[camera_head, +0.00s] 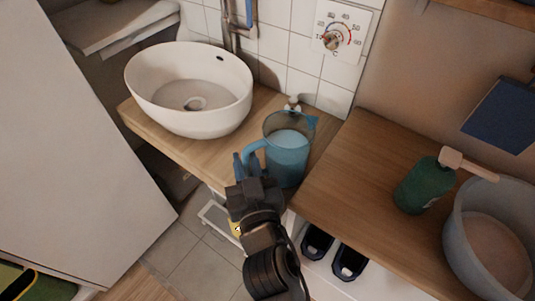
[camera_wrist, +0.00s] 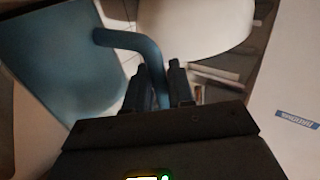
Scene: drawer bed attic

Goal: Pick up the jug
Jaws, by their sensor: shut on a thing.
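A translucent blue jug (camera_head: 287,158) with pale contents or a pale inner area stands upright at the front edge of the wooden counter (camera_head: 186,150), right of the sink. Its handle faces left, towards my gripper (camera_head: 243,160). In the wrist view the jug (camera_wrist: 65,60) fills the left side, and its handle (camera_wrist: 128,42) curves down between the fingers of my gripper (camera_wrist: 165,82). The fingers are shut on the handle. I cannot tell whether the jug's base touches the counter.
A white oval sink (camera_head: 190,120) sits left of the jug. A small bottle (camera_head: 292,104) stands behind it. Dark slippers (camera_head: 348,262) lie below. A tiled wall is behind.

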